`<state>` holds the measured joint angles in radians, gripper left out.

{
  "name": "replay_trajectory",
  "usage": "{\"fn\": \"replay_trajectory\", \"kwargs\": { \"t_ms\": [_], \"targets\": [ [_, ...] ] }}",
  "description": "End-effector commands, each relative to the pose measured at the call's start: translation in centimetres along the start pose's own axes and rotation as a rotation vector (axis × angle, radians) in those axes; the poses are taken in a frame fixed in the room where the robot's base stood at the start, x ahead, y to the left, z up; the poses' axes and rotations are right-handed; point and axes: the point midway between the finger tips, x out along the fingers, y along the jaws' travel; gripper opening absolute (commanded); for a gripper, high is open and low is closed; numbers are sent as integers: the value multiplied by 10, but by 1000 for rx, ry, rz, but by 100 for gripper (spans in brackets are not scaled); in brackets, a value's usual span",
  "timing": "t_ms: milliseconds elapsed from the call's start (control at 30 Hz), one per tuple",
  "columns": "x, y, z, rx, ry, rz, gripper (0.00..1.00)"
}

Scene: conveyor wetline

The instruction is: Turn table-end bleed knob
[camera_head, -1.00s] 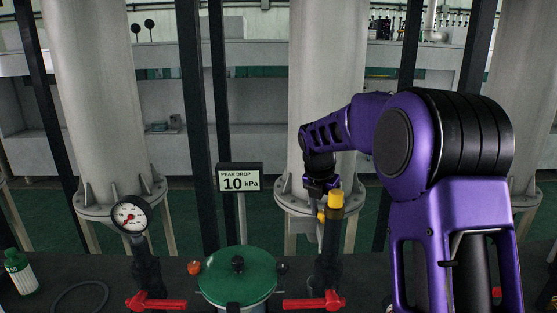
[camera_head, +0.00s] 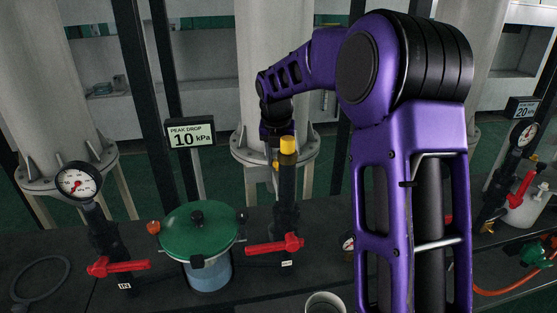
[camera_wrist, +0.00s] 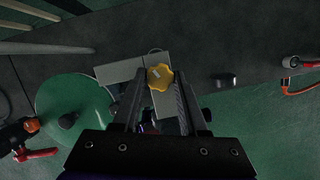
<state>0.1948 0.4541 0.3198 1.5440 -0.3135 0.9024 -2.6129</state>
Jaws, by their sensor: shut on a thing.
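A yellow lobed knob (camera_wrist: 159,77) sits between the fingertips of my gripper (camera_wrist: 160,88) in the wrist view. The fingers are shut on it, one on each side. In the head view my gripper (camera_head: 272,143) points down behind a dark upright pipe with a yellow cap (camera_head: 288,145). A small bit of yellow (camera_head: 275,163) shows just left of that pipe, below the gripper. The fingertips and most of the knob are hidden there by the pipe.
A green-lidded vessel (camera_head: 199,228) stands left of the pipe, with red lever handles (camera_head: 275,245) (camera_head: 118,267) on either side. A gauge (camera_head: 78,182) and a sign reading 10 kPa (camera_head: 190,135) stand behind. A cup (camera_head: 325,303) is at the front.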

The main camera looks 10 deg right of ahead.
Motion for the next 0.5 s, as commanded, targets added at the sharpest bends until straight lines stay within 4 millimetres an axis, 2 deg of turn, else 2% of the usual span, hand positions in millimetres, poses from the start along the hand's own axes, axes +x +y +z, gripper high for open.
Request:
{"fn": "replay_trajectory", "kwargs": {
  "t_ms": [67, 100, 167, 500],
  "targets": [
    [-1, -1, 1, -39, -2, 13, 2],
    [-1, 0, 0, -36, -2, 12, 49],
    [-1, 0, 0, -36, -1, 12, 60],
    [-3, 0, 1, -33, -1, 11, 60]
  ]
}}
